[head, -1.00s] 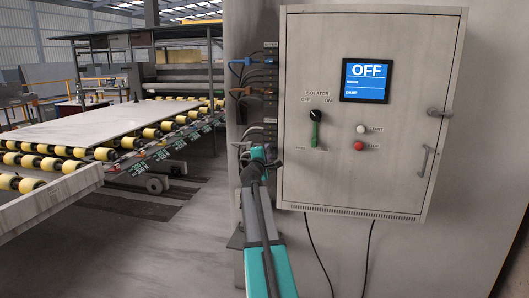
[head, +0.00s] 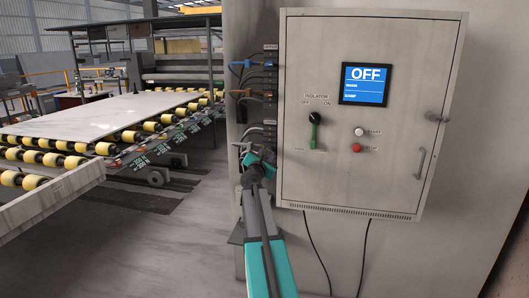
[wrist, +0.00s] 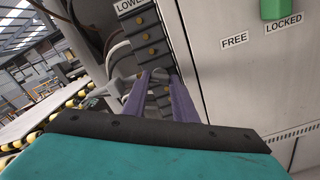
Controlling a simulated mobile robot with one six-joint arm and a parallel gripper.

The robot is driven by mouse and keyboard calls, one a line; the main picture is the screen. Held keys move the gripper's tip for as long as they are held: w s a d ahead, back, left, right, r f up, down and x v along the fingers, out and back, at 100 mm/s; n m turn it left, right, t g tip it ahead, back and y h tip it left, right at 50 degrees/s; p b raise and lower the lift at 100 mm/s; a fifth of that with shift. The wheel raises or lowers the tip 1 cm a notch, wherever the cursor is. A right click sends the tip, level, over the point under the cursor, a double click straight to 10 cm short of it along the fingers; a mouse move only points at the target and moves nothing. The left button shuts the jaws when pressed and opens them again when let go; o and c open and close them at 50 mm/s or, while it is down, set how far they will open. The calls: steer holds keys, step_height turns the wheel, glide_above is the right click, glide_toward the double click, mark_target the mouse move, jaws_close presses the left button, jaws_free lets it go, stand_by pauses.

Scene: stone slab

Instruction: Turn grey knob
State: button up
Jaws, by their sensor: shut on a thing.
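My gripper (wrist: 160,88) is in front of the dark terminal strip (wrist: 148,45) labelled "LOWER", left of the cabinet. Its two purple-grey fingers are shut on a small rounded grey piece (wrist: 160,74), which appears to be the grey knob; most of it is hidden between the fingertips. In the head view my gripper (head: 246,150) is at the cabinet's left side, by the lower strip, and the knob cannot be made out there.
Blue and brown plugs sit on the upper strip. A roller conveyor (head: 100,150) with a slab stands left. Floor between is clear.

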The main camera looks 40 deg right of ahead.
steer(key=shift+s+d+r+n+p, duration=0.2)
steer(key=shift+n+p, duration=0.1)
steer(key=shift+n, duration=0.2)
steer(key=o, duration=1)
steer(key=shift+f, duration=0.1)
steer(key=shift+o, duration=0.2)
steer(key=shift+w+a, duration=0.1)
steer(key=b+v, duration=0.2)
steer(key=v, duration=1.2)
steer(key=shift+b, duration=0.4)
steer(key=shift+w, duration=0.1)
